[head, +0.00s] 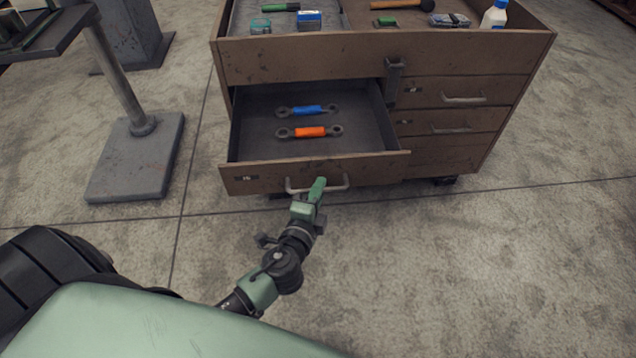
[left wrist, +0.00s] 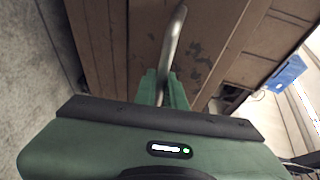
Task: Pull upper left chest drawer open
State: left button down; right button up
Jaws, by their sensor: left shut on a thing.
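The brown chest (head: 290,67) stands at the top middle of the head view. Its upper left drawer (head: 240,174) is pulled out, with its grey inside showing. A blue-handled wrench (head: 307,110) and an orange-handled wrench (head: 309,132) lie in it. My left gripper (head: 317,188) is at the drawer's metal handle (head: 335,187) and shut on it. In the left wrist view the handle (left wrist: 172,45) runs down between the green fingers (left wrist: 161,88). My right gripper is in neither view.
The chest top holds a hammer (head: 400,5), a white bottle (head: 494,15) and several small items. Closed drawers with handles (head: 463,99) are on the right. A stand with a grey base (head: 137,160) is at left. The floor (head: 480,270) in front is clear.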

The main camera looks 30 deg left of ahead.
pick_arm(q)
jog(key=c, duration=1.5)
grip_release()
jog(key=v, duration=0.8)
jog(key=shift+w, duration=0.1)
